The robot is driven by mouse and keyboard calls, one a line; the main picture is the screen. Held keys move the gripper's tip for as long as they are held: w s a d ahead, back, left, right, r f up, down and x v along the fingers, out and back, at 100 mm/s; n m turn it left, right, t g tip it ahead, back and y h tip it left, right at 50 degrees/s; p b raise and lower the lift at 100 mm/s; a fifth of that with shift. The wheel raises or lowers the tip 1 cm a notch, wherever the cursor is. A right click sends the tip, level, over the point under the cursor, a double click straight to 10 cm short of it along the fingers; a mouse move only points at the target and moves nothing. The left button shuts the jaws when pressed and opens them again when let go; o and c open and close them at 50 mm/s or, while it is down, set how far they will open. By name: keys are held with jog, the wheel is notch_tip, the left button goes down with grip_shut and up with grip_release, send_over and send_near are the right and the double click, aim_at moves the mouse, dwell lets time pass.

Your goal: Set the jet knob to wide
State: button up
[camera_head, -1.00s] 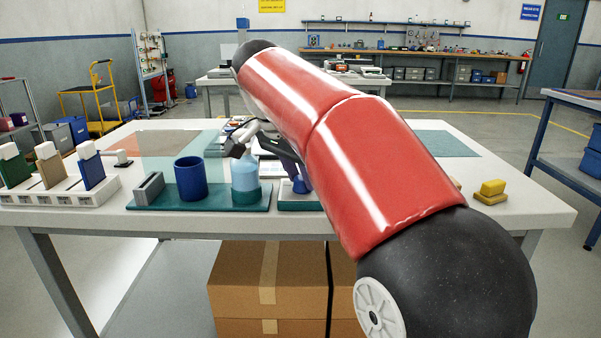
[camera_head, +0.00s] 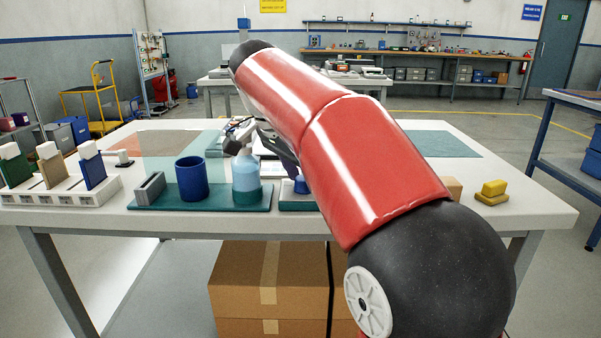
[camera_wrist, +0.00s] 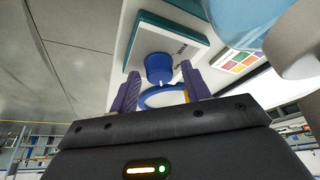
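The blue jet knob (camera_wrist: 158,68) stands on a white panel (camera_wrist: 185,45) with a teal edge in the wrist view. Small dark lettering lies on the panel beside the knob, too small to read surely. My gripper (camera_wrist: 160,73) is open, with one purple finger on each side of the knob. I cannot tell whether the fingers touch it. A blue ring (camera_wrist: 165,99) shows between the fingers, nearer the palm. In the head view the knob (camera_head: 301,186) shows low beside my red arm, which hides much of the panel and gripper.
A pale blue bottle (camera_head: 246,175) stands close left of the knob, with a dark blue cup (camera_head: 191,178) and a grey slotted block (camera_head: 150,188) further left on a teal board. A yellow block (camera_head: 493,190) sits at the table's right. The table's front edge is close.

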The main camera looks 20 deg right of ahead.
jog(key=shift+o, duration=0.2)
jog(key=shift+r, duration=0.1)
jog(key=v, duration=0.7)
jog(key=shift+r, duration=0.25)
jog(key=shift+s+a, duration=0.15)
jog(key=s+f+n+t+y, duration=0.2)
jog(key=s+f+n, duration=0.5)
jog(key=f, duration=0.5)
jog(key=s+a+f+n+t+y, duration=0.1)
jog(key=s+f+n+t+y, duration=0.1)
jog(key=s+f+n, duration=0.5)
jog(key=s+f, duration=0.5)
jog(key=f, duration=0.1)
jog(key=shift+s+n, duration=0.3)
